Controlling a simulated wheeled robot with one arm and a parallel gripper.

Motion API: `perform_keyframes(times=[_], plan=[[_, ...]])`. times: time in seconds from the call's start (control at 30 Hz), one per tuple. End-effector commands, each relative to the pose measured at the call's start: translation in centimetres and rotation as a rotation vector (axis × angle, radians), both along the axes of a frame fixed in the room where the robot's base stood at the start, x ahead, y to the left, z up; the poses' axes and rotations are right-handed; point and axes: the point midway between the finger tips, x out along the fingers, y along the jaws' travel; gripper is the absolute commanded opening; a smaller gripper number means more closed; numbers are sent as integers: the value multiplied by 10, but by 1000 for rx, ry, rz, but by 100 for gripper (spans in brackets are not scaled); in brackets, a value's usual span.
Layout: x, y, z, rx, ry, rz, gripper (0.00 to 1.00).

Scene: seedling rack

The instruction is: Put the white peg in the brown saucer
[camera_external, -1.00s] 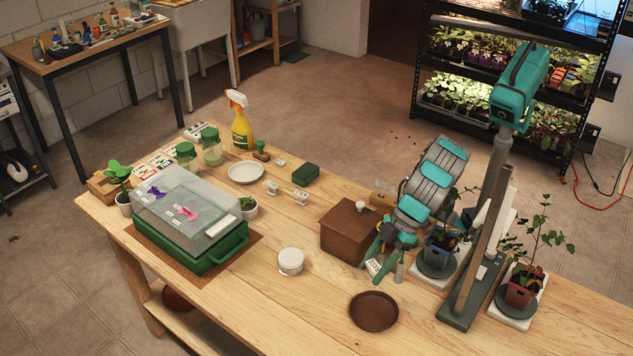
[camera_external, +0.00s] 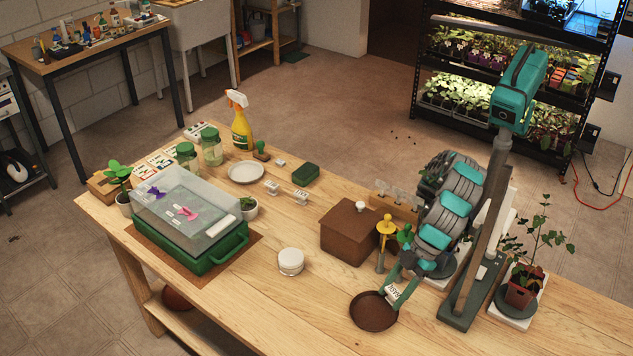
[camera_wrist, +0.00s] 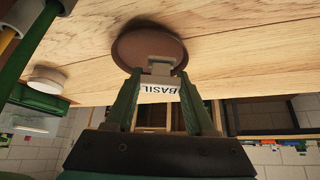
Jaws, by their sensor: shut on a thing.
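The white peg (camera_external: 393,292), marked BASIL, is held between the fingertips of my gripper (camera_external: 398,285). In the wrist view the peg (camera_wrist: 160,89) sits crosswise between the two green fingers of my gripper (camera_wrist: 160,95), with its lettering showing. The round brown saucer (camera_external: 371,318) lies on the table, and the peg is at its right rim in the external view. In the wrist view the saucer (camera_wrist: 128,50) is just beyond the fingertips, partly covered by the peg's grey upper part. I cannot tell whether the peg touches the saucer.
A brown box (camera_external: 345,238) with a white knob stands behind the saucer, with a yellow stake (camera_external: 386,226) beside it. A potted plant (camera_external: 522,288) is at the right. The table left of the saucer is clear.

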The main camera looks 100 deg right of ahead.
Motion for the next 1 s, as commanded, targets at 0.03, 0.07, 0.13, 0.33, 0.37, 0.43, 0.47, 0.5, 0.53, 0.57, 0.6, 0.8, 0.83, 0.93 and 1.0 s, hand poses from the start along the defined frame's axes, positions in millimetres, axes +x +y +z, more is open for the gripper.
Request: perform_keyframes(times=[0.03, 0.07, 0.13, 0.33, 0.37, 0.43, 0.47, 0.5, 0.53, 0.57, 0.6, 0.8, 0.83, 0.93, 1.0], plan=[[-1, 1, -14, 0, 0, 1, 0], [0, 1, -15, 0, 0, 1, 0], [0, 1, -17, 1, 0, 2, 0], [0, 1, -15, 2, 0, 1, 0], [0, 1, -15, 1, -1, 1, 0], [0, 0, -16, 1, -1, 1, 0], [0, 0, -17, 1, -1, 1, 0], [0, 0, -18, 1, -1, 1, 0], [0, 0, -19, 0, -1, 0, 0], [0, 0, -20, 0, -1, 0, 0], [0, 0, -21, 0, -1, 0, 0], [0, 0, -27, 0, 0, 0, 0], [0, 0, -26, 0, 0, 0, 56], [0, 0, -26, 0, 0, 0, 67], [0, 0, -26, 0, 0, 0, 67]])
